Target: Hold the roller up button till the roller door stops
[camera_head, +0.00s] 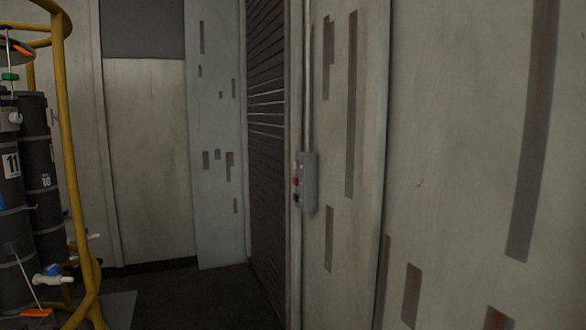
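The roller door (266,130) is a dark slatted shutter, seen at a steep angle left of the middle. Its slats reach down to the floor, as far as I can see. A grey control box (309,181) is fixed to the wall just right of the door, with a conduit running up from it. On its left face are a small red button (296,182) and a dark button (296,198); a paler spot shows above them. I cannot read any labels. My gripper is not in view.
A yellow tubular frame (72,170) stands at the left with dark cylinders (40,175) inside, one marked 11. Small taps and handles stick out low on it. Pale panelled walls (455,150) fill the right. Dark floor (200,298) between frame and door looks clear.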

